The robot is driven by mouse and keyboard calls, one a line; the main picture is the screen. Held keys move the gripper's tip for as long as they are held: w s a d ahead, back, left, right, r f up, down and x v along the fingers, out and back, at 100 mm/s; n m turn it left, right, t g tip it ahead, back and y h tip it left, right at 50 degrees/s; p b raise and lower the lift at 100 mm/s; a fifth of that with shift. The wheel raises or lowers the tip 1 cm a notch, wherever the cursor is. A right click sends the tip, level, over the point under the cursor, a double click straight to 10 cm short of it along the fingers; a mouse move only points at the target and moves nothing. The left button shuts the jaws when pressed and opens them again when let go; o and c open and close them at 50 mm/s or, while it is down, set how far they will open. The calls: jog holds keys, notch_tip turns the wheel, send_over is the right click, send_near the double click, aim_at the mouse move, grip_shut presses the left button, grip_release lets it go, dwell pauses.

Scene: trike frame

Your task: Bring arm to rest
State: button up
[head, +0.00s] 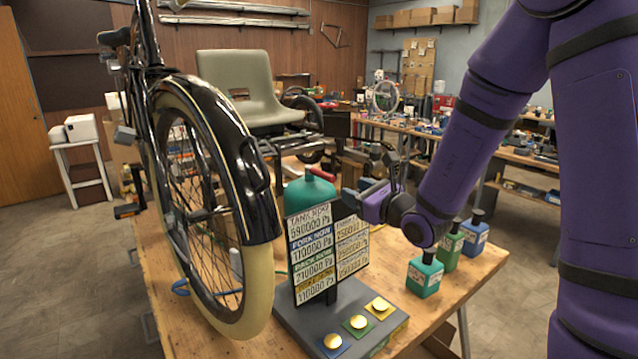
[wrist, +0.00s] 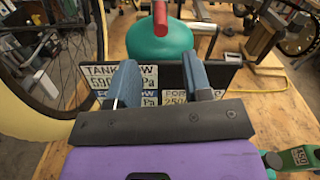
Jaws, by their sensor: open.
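My purple arm comes in from the right in the head view. My gripper (head: 366,199) is at the right edge of the sign board (head: 312,245), above the workbench. In the wrist view my gripper (wrist: 160,85) has its two blue-grey fingers apart with nothing between them. I cannot tell whether the gripper touches the board.
A trike wheel (head: 262,290) stands at the left of the wooden workbench (head: 460,290). Teal (head: 425,275), green (head: 450,247) and blue (head: 475,235) blocks stand right of the board. Round yellow buttons (head: 357,322) sit on the board's base.

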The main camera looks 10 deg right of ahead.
jog(key=s+a+r+n+g+y, duration=0.2)
jog(key=s+a+r+n+g, duration=0.3)
jog(key=s+n, duration=0.45)
jog(key=s+a+r+n+g+y, duration=0.3)
jog(key=s+a+n+g, duration=0.1)
jog(key=s+n+g, duration=0.5)
jog(key=s+d+r+n+t+h, duration=0.2)
jog(key=s+d+n+h, duration=0.8)
jog(key=s+d+h, duration=0.2)
jog(key=s+d, duration=0.1)
jog(key=d, duration=0.1)
jog(key=shift+s+d+r+t+h, duration=0.2)
jog(key=shift+d+r+t+h, duration=0.1)
jog(key=shift+r+t, duration=0.1)
